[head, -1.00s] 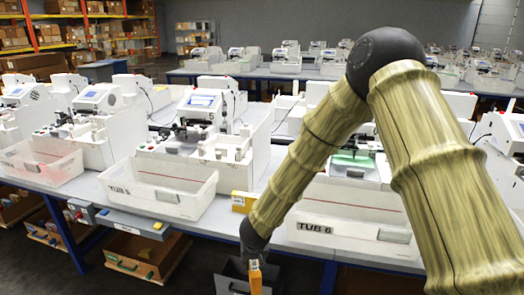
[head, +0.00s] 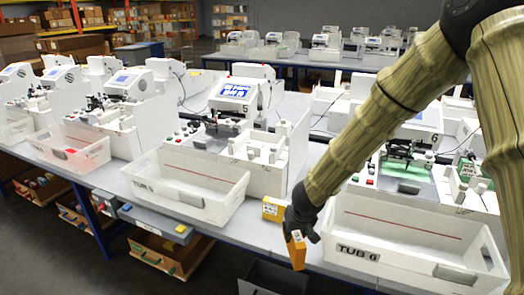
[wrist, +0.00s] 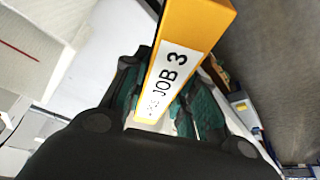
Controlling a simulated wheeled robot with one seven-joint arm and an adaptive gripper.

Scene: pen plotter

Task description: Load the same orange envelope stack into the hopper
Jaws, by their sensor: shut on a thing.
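An orange envelope stack (head: 297,251) with a white label hangs from my gripper (head: 298,232), in front of the table edge between Tub 5 and Tub 6. In the wrist view the stack (wrist: 197,24) reads "JOB 3" and runs up between the dark green finger pads of my gripper (wrist: 166,108), which is shut on it. A second yellow-orange block (head: 274,209) stands on the table just behind my gripper, apart from the held stack. Machine 5 (head: 238,95), with a lit screen, stands behind Tub 5 (head: 190,187). I cannot tell which part is the hopper.
Tub 6 (head: 410,246) stands right of my gripper, below my arm. A dark grey open bin (head: 275,279) sits below the table edge. Machine 6 (head: 415,130) is partly behind my arm.

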